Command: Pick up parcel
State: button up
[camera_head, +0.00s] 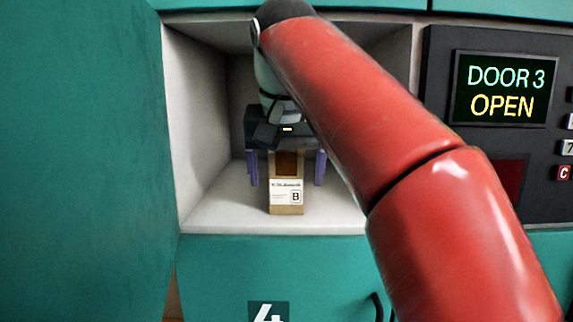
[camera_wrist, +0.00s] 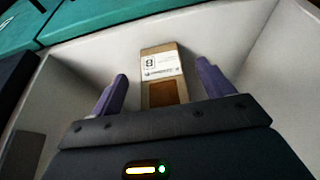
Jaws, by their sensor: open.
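My gripper (camera_head: 287,168) is inside the compartment, above and around the back of the parcel. Its two purple fingers are spread, one on each side of the parcel, with a visible gap on both sides. In the wrist view my gripper (camera_wrist: 160,82) is open and empty, with the parcel between and beyond the fingers.
The compartment's white side wall (camera_head: 196,110) stands close on the left. An open teal door (camera_head: 80,150) fills the left side. A dark panel with a screen (camera_head: 503,90) reading "DOOR 3 OPEN" is at the right. A teal door marked 4 (camera_head: 225,275) is below.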

aim_at(287, 171)
jog(key=shift+w, duration=1)
jog(key=x, duration=0.3)
jog(key=shift+s+b, duration=0.2)
jog(key=shift+b, duration=0.15)
jog(key=shift+r, duration=0.1)
jog(key=c, duration=1.7)
